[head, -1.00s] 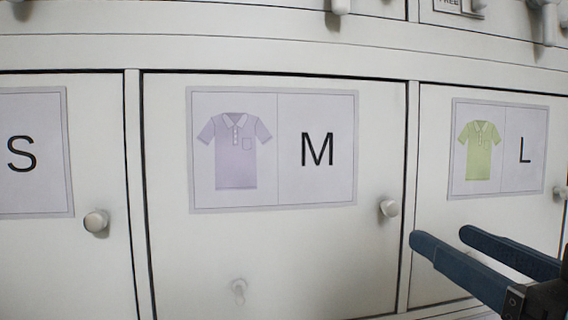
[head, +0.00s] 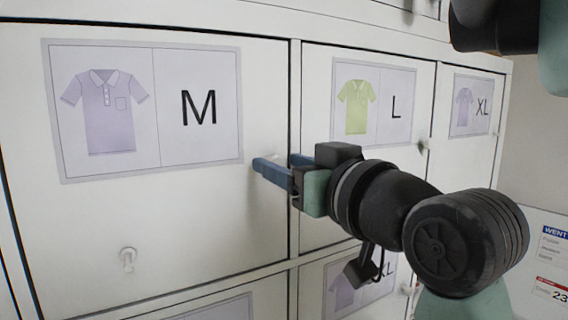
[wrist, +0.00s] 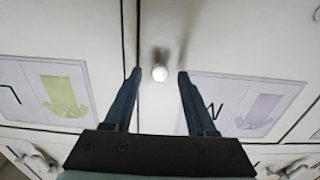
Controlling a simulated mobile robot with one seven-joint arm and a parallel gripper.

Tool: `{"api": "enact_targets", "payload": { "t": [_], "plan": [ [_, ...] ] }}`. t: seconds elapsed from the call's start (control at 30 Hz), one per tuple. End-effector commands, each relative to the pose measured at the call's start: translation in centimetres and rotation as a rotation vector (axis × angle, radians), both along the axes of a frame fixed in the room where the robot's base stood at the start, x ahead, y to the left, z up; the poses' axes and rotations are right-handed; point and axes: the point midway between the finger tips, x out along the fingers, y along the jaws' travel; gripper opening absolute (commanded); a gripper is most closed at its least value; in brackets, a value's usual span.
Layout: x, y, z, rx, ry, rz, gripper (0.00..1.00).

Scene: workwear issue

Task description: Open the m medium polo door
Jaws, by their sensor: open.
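The M door (head: 130,210) is white and closed, with a label (head: 170,105) showing a lilac polo and the letter M. Its round pale knob (wrist: 160,73) shows in the wrist view between the two blue fingers. In the head view the fingers mostly hide the knob. My gripper (head: 277,161) is open at the right edge of the M door, and it also shows in the wrist view (wrist: 159,76). The fingertips stand on either side of the knob, with gaps visible; I cannot tell how deep they reach around it.
The L door (head: 320,200) with a green polo label and the XL door (head: 470,150) are to the right, both closed. More labelled doors lie below. A notice (head: 548,262) hangs at the far right.

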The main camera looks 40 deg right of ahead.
Motion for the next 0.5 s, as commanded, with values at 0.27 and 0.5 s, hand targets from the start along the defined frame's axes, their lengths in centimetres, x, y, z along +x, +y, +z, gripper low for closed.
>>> {"api": "enact_targets", "payload": {
  "t": [0.27, 0.5],
  "plan": [
    [0.34, -0.1, 0.0, 0.0, -0.001, -0.001, 0.57],
    [0.31, -0.08, -0.01, 0.0, 0.0, -0.001, 0.23]
  ]
}}
